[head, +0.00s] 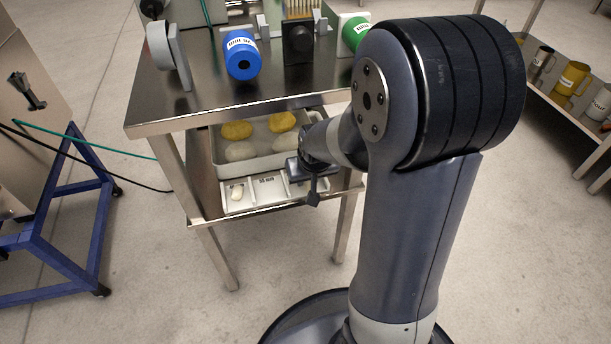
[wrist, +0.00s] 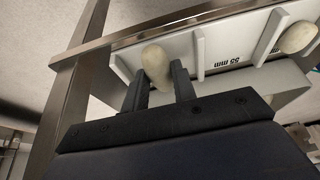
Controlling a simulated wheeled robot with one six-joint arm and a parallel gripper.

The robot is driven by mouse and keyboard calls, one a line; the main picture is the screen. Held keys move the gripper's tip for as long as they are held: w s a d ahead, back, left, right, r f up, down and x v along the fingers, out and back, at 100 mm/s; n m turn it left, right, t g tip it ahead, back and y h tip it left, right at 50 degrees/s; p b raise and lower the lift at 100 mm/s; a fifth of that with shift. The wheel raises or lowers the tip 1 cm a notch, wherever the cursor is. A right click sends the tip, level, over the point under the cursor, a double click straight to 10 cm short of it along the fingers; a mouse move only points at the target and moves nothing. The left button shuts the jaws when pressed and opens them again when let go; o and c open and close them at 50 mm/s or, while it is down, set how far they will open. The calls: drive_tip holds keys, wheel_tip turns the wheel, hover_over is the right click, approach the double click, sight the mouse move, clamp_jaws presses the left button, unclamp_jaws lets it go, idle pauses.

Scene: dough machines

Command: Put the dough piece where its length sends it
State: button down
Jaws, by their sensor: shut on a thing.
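My gripper (wrist: 160,82) is shut on a pale, oval dough piece (wrist: 156,62), which sticks out beyond the fingertips in the wrist view. The piece is over or in the end compartment of a white divided tray (wrist: 200,52); I cannot tell whether it touches the floor. In the head view, my gripper (head: 313,192) is at the right end of the tray (head: 268,192), on the lower shelf, and hides the held piece. Another pale dough piece (head: 237,192) lies in the left compartment; it also shows in the wrist view (wrist: 297,37). A 55 mm label shows between dividers.
A pan (head: 215,148) with yellow and pale dough lumps stands behind the tray. The steel table top (head: 200,105) overhangs the shelf and carries a blue cylinder (head: 241,58) and a green one (head: 354,35). A blue frame (head: 50,250) stands left. Floor in front is clear.

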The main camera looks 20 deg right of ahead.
drive_tip(key=shift+w+f+b, duration=0.35)
drive_tip(key=shift+w+f, duration=0.05)
drive_tip(key=shift+w, duration=0.2)
drive_tip(key=shift+w+f+b, duration=0.35)
drive_tip(key=shift+w+f, duration=0.05)
drive_tip(key=shift+w, duration=0.2)
drive_tip(key=shift+f, duration=0.1)
drive_tip(key=c, duration=1.1)
unclamp_jaws()
drive_tip(key=shift+c, duration=0.2)
drive_tip(key=shift+r, duration=0.4)
drive_tip(key=p+v, duration=0.5)
drive_tip(key=v, duration=0.6)
drive_tip(key=shift+s+r, duration=0.2)
drive_tip(key=shift+r, duration=0.05)
